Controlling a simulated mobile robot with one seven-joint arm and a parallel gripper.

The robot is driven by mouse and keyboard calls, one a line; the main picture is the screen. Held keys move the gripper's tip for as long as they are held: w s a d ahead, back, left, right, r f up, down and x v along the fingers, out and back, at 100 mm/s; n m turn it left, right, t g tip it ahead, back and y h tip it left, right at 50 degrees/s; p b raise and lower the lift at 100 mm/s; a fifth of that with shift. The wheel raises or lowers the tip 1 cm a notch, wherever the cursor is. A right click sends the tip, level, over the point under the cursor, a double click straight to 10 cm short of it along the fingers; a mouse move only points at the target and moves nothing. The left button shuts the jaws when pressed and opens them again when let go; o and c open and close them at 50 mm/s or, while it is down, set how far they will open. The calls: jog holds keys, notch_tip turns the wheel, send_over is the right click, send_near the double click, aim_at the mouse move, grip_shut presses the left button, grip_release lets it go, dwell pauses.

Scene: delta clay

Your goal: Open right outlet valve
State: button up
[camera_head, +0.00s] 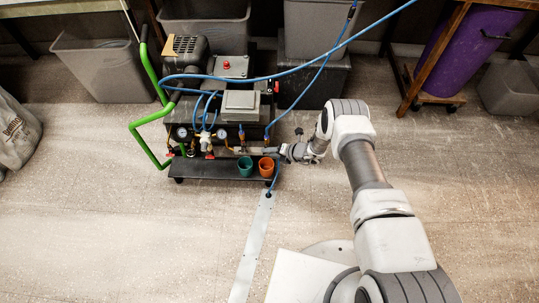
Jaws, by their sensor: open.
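A compressor cart (225,85) with a green tube handle stands at the centre left. Its row of gauges and fittings runs along the front edge, above a dark shelf. The right outlet valve (268,151) is at the right end of this row, small and partly hidden by my gripper. My gripper (278,151) reaches in from the right at the height of the fittings, with its tips close to the right outlet. It is open. I cannot tell whether its fingers touch or surround the valve handle.
A green cup (245,166) and an orange cup (266,167) stand on the shelf just below my gripper. Blue hoses (325,62) cross above the cart. Grey bins (105,68) line the back.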

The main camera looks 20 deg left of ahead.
jog(key=shift+a+f, duration=0.25)
jog(key=shift+a, duration=0.05)
jog(key=shift+c, duration=0.4)
grip_shut()
jog(key=shift+w, duration=0.1)
